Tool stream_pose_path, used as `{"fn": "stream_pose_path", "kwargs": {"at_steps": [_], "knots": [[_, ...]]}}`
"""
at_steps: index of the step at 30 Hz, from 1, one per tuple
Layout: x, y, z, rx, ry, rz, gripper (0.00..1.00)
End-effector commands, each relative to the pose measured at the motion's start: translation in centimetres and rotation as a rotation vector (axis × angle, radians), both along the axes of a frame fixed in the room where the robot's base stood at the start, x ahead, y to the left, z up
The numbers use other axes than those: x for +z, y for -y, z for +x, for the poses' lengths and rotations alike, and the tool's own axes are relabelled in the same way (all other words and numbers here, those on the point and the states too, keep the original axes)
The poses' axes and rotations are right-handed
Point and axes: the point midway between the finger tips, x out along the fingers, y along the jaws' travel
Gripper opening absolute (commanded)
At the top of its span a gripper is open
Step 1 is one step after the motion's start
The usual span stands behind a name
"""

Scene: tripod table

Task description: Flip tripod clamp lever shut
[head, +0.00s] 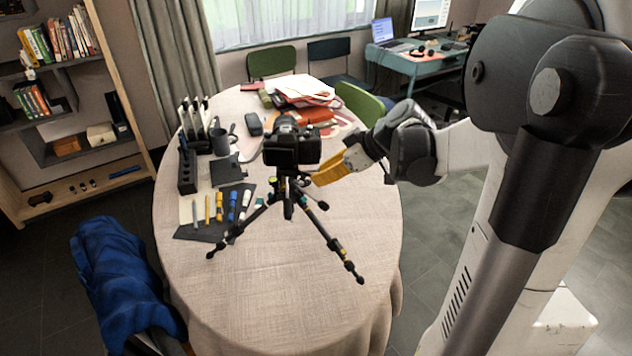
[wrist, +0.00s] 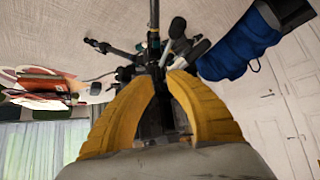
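The black tripod (head: 288,196) stands on the table with its legs spread and a black camera (head: 291,147) on top. My gripper (head: 316,181) has yellow fingers and is at the tripod's right side, just below the camera. In the wrist view, the tripod's dark column and legs (wrist: 154,40) show beyond the fingertips of my gripper (wrist: 162,76). A narrow gap separates the tips, with dark parts behind it. I cannot tell whether the tips touch anything. A grey lever-like piece (wrist: 198,50) shows right of the tips in the wrist view; I cannot tell if it is the clamp lever.
The oval table (head: 280,270) has a beige cloth, bare at the front. Papers (head: 302,90) lie behind. A blue cloth (head: 115,270) hangs over a chair at front left.

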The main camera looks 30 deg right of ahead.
Motion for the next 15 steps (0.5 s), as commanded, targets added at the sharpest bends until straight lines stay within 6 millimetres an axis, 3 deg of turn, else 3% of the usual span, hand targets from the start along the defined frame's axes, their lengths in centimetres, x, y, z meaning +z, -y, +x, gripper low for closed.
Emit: {"fn": "stream_pose_path", "kwargs": {"at_steps": [4,15], "knots": [[-1.34,-0.67,1.01,0.001,0.000,0.001,0.16],[-1.53,-0.83,1.35,-0.001,0.000,0.002,0.16]]}}
